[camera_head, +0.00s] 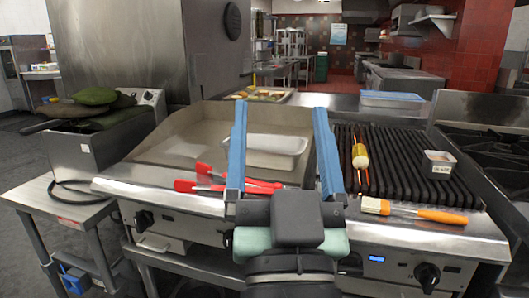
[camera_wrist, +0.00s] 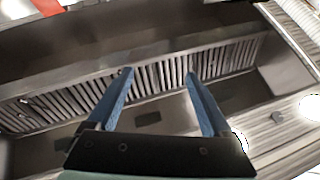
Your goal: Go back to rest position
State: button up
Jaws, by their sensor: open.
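My gripper (camera_head: 280,150) is open, its two blue fingers wide apart with nothing between them. In the head view it stands in front of the flat griddle and the ribbed grill, and its fingers point up. In the wrist view my gripper (camera_wrist: 160,75) also shows open and empty. Behind the fingers there, a metal hood with slatted filters (camera_wrist: 180,72) fills much of the picture.
A griddle (camera_head: 180,150) holds a white tray (camera_head: 265,152) and red-handled tongs (camera_head: 215,187). A fryer (camera_head: 90,155) stands left.

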jog(key=s+a+r+n+t, duration=0.1)
jog(key=s+a+r+t, duration=0.1)
jog(key=s+r, duration=0.65)
notch_tip(320, 180, up, 30)
jog(key=w+p, duration=0.2)
jog(key=p, duration=2.5)
jog(key=shift+p, duration=0.35)
